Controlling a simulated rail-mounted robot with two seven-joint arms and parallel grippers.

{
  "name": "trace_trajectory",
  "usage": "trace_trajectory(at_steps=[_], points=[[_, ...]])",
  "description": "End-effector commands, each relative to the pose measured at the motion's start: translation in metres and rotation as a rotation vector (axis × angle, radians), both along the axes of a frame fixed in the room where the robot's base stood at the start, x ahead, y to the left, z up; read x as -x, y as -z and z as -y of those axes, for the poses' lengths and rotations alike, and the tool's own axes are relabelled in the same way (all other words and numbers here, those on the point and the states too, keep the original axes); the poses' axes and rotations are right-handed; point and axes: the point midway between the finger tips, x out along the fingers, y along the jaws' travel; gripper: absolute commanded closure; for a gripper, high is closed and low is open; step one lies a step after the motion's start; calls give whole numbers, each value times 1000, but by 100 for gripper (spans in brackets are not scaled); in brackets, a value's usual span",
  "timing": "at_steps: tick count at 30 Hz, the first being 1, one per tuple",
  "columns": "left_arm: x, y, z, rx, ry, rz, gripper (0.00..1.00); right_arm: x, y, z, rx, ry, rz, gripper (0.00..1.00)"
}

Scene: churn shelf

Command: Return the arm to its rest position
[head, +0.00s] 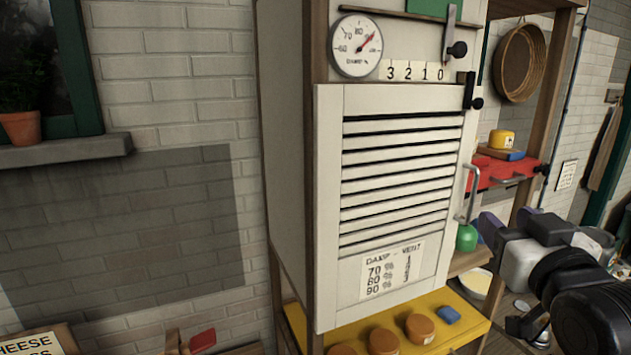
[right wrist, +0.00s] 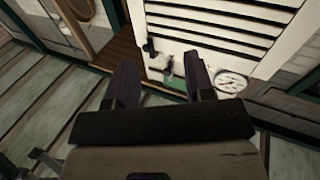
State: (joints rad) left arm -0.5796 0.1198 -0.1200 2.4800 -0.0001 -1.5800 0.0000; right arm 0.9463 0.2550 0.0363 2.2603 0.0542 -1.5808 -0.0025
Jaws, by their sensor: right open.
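My right gripper (head: 500,228) is at the right of the head view, in front of the shelves beside the louvred cabinet. In the right wrist view its two dark fingers (right wrist: 162,78) stand apart with nothing between them. The gripper is open and holds nothing. My right arm comes in from the lower right corner. My left arm and gripper are in neither view.
The cabinet's louvred door (head: 400,180) is closed. Above it are a round dial (head: 357,46) and a lever (head: 450,32) over a number scale. A yellow shelf (head: 470,328) holds round cheeses. A red shelf (head: 500,172) and green-based handled object (head: 467,238) are near my gripper.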

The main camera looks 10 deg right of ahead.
Motion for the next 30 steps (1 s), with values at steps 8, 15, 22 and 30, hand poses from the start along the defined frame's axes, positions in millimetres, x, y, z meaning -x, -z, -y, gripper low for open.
trace_trajectory(at_steps=[8,15,22,30], points=[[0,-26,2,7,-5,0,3,13,147,-46,37,-60,-275,51],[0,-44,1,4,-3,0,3,60,266,-77,24,-132,-552,51],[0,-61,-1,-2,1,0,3,135,372,-96,-17,-178,-864,51],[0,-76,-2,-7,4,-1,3,236,449,-103,-66,-188,-1166,51]])
